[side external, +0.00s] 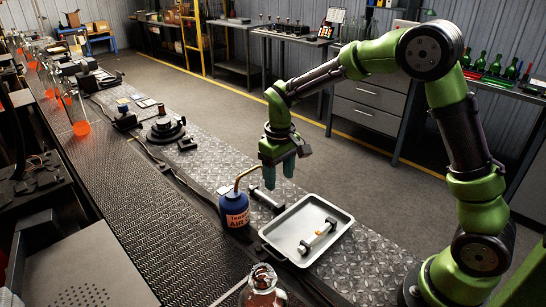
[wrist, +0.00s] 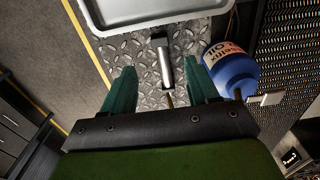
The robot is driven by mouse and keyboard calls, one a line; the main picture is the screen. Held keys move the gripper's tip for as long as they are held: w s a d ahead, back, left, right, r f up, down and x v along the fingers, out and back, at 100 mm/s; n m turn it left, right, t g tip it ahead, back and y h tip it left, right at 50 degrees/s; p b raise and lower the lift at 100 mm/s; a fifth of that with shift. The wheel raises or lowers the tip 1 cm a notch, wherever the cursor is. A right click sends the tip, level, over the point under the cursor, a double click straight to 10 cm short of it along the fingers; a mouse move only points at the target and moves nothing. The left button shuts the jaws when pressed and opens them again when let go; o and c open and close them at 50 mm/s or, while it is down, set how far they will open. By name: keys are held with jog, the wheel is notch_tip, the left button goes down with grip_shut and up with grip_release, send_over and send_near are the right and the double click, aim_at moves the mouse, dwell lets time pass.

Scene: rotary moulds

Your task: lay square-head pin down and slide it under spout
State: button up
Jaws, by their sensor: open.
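The square-head pin (side external: 266,199) appears to lie on the diamond-plate bench between the blue oil can (side external: 235,212) and the tray. In the wrist view the pin (wrist: 165,68) is a grey shaft with a dark head at its tray end. The can's copper spout (side external: 247,173) rises and bends toward my gripper; a brass bit, probably its tip (wrist: 170,100), shows near the pin's other end. I cannot tell whether the pin is under it. My gripper (side external: 278,177) is open above the pin, its fingers pointing down. In the wrist view the pin appears between the fingertips (wrist: 160,70).
A metal tray (side external: 339,216) stands right of the pin and holds another pin-like part (side external: 318,236) with an orange mark. A glass flask (side external: 263,287) stands at the front. Bare diamond plate (side external: 215,155) lies behind the can.

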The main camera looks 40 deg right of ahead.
notch_tip(320, 180, up, 7)
jog(key=shift+r, duration=0.15)
dwell(0.4)
jog(key=s+r+m+t+y, duration=0.1)
jog(key=s+r+m+t, duration=0.1)
jog(key=s, duration=0.8)
jog(key=s+a+r+m+t+y, duration=0.1)
jog(key=s+r+t, duration=0.4)
jog(key=s, duration=0.5)
jog(key=shift+a+m, duration=0.25)
jog(key=shift+m, duration=0.25)
